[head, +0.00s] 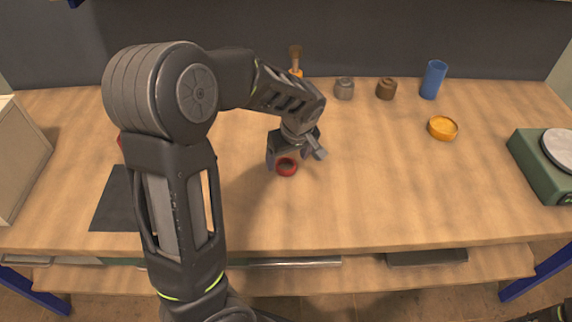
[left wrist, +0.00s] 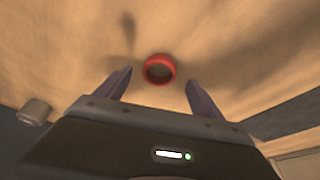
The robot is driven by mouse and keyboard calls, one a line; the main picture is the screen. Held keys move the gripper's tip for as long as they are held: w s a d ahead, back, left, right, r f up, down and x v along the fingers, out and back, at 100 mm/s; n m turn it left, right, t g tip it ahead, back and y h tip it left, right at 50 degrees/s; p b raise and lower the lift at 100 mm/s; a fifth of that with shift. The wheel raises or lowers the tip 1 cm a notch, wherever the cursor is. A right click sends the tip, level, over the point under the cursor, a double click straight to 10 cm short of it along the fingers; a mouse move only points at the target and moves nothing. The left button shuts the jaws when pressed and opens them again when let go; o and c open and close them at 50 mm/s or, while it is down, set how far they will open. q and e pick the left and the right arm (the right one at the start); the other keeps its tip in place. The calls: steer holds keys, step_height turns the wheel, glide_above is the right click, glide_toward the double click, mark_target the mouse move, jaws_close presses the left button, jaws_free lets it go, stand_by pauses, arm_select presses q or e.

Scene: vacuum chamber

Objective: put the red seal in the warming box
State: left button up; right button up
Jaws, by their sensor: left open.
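The red seal (head: 287,173), a small red ring, lies flat on the wooden table under my left gripper (head: 296,157). The gripper is open and empty, pointing down just above the seal. In the left wrist view the seal (left wrist: 173,70) lies between the lines of the two fingers and beyond their tips, apart from both. A beige box (head: 18,160) stands at the table's left edge; I cannot tell for sure that it is the warming box. My right gripper is not in view.
A grey pot (head: 344,89), brown pot (head: 387,89), blue cup (head: 433,80) and brush (head: 296,62) stand at the back. An orange dish (head: 443,128) and green device (head: 545,165) are at right. A dark mat (head: 112,205) lies at left, partly behind my arm.

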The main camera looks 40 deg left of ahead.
mark_target(287, 170)
arm_select(q)
steer(key=shift+x, duration=1.5)
steer(key=c, duration=1.6)
steer(key=shift+o, duration=0.2)
steer(key=shift+r, duration=0.1)
steer(key=shift+r, duration=0.1)
step_height(287, 170, up, 10)
